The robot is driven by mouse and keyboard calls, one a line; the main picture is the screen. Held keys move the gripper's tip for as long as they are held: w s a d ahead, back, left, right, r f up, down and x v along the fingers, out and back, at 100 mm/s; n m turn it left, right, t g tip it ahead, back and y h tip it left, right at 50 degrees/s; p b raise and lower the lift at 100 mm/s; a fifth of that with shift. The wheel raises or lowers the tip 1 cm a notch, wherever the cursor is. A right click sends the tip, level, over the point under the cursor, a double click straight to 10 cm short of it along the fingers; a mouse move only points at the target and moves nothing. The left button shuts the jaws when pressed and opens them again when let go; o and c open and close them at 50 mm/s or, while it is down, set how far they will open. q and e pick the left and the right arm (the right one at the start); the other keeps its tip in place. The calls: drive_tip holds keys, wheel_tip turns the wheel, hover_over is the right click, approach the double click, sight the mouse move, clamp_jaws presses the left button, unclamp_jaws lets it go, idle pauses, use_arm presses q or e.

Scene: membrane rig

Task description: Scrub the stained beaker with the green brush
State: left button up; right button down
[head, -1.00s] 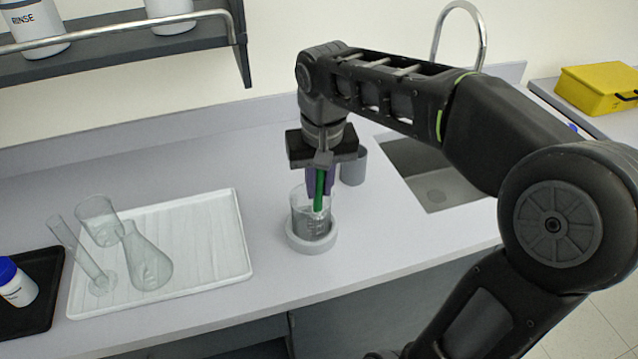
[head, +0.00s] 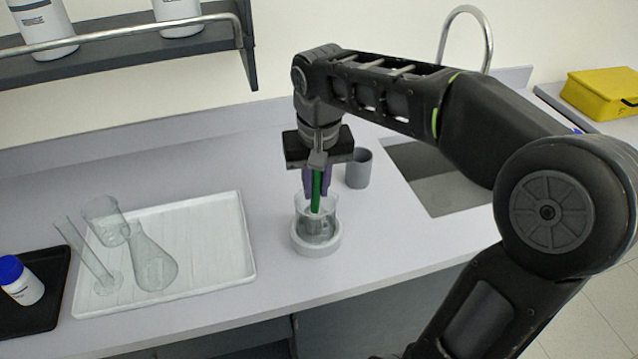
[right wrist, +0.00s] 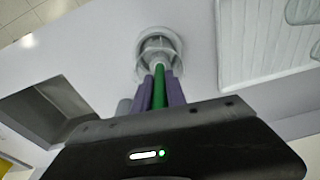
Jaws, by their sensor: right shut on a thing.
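My right gripper (head: 318,183) points down over the beaker, its purple fingers shut on the green brush (head: 316,193). The brush handle also shows between the fingers in the right wrist view (right wrist: 159,88). The brush's lower end is inside the glass beaker (head: 329,212). The beaker stands in a round white holder (head: 318,249) on the counter, and its lower part looks greyish. The beaker also shows beyond the fingertips in the right wrist view (right wrist: 158,47). The brush head is hard to make out through the glass. My left gripper is not in view.
A grey cup (head: 358,170) stands close behind the gripper, to the right. The sink (head: 432,190) is further right. A white tray (head: 215,275) with glassware is at left, beside a black tray (head: 45,318) with a blue-capped bottle (head: 22,282). A shelf (head: 200,40) hangs at upper left.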

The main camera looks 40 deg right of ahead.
drive_tip(key=shift+a, duration=0.1)
drive_tip(key=shift+a, duration=0.35)
drive_tip(key=shift+s, duration=0.1)
drive_tip(key=shift+s+a, duration=0.25)
idle(0.4)
drive_tip(key=shift+s+b, duration=0.1)
drive_tip(key=shift+b, duration=0.2)
